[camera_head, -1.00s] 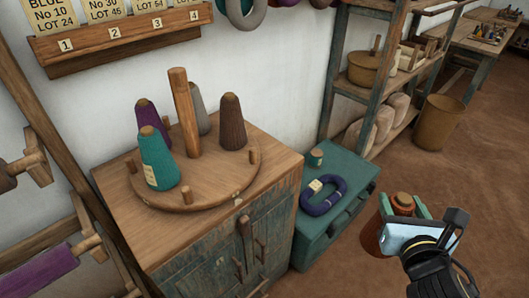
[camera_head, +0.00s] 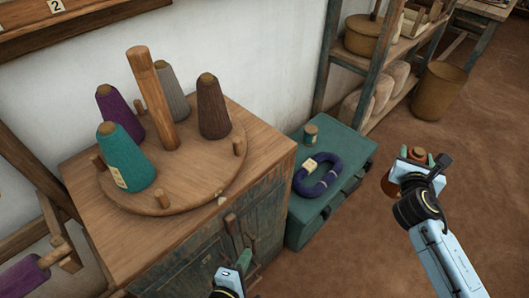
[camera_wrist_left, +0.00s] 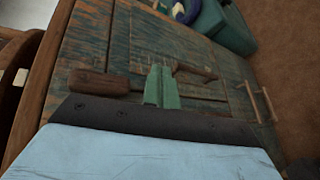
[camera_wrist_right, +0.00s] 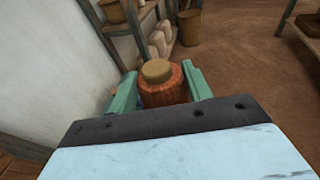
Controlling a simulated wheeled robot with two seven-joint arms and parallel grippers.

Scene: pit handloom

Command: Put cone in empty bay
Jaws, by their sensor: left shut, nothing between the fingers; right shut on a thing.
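My right gripper (camera_head: 417,160) is shut on an orange-brown cone (camera_wrist_right: 170,92) with a tan top, held over the open floor right of the green chest. My left gripper (camera_head: 245,258) is shut and empty, in front of the cabinet doors by the wooden handles (camera_wrist_left: 103,83); contact is unclear. A round wooden stand (camera_head: 205,190) on the cabinet has a central post (camera_head: 150,95) and short pegs. It holds teal (camera_head: 125,160), purple (camera_head: 120,112), grey (camera_head: 170,90) and brown (camera_head: 213,108) cones. Its front-right bay (camera_head: 195,172) is empty.
The cabinet (camera_head: 120,260) stands against the white wall. Right of it is a green chest (camera_head: 335,205) with a blue-purple skein (camera_head: 318,178) and a small spool (camera_head: 310,133). A shelf (camera_head: 385,60) and brown bin (camera_head: 438,90) are behind. Floor at right is clear.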

